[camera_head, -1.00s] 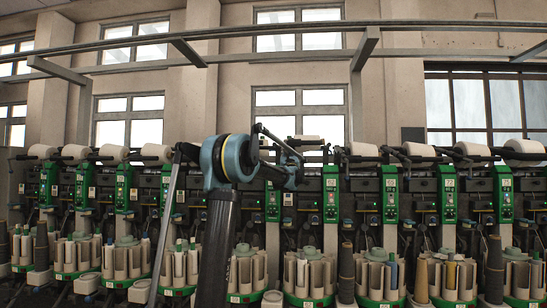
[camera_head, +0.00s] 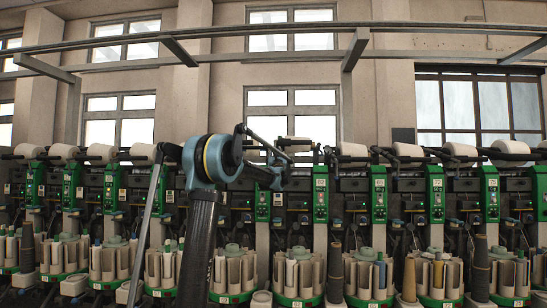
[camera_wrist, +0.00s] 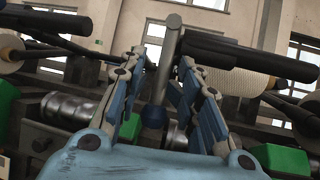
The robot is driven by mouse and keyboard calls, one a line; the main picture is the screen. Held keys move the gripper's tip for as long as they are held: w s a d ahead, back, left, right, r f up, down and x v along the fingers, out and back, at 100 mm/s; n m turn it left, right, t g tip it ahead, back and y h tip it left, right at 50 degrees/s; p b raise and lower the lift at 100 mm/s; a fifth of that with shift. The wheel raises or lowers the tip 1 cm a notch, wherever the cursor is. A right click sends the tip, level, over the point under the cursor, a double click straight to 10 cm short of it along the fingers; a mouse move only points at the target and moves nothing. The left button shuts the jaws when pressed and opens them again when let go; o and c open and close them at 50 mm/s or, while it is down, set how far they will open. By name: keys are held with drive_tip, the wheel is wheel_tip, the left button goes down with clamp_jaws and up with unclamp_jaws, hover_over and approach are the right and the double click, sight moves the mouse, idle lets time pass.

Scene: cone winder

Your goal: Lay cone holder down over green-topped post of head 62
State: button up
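My gripper (camera_wrist: 164,58) shows in the wrist view with its two blue fingers apart. A grey bar (camera_wrist: 170,50) with a dark blue ball knob (camera_wrist: 153,116) stands between the fingers, with slim gaps at its sides. I take it for the cone holder's handle; a dark cylinder runs right from its top. In the head view, my gripper (camera_head: 274,178) is at the row of winding heads, just left of a post with a green front (camera_head: 320,195). The head numbers are too small to read surely. Green blocks (camera_wrist: 282,160) show low in the wrist view.
A pale yarn cone (camera_wrist: 238,82) lies behind the dark cylinder, close to the right finger. Several white cones (camera_head: 352,150) line the machine top. Round magazines (camera_head: 297,272) with bobbins stand below. Dark arms and rollers crowd the left of the wrist view.

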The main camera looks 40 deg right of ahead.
drive_tip(key=shift+s, duration=0.1)
drive_tip(key=v, duration=1.2)
idle(1.2)
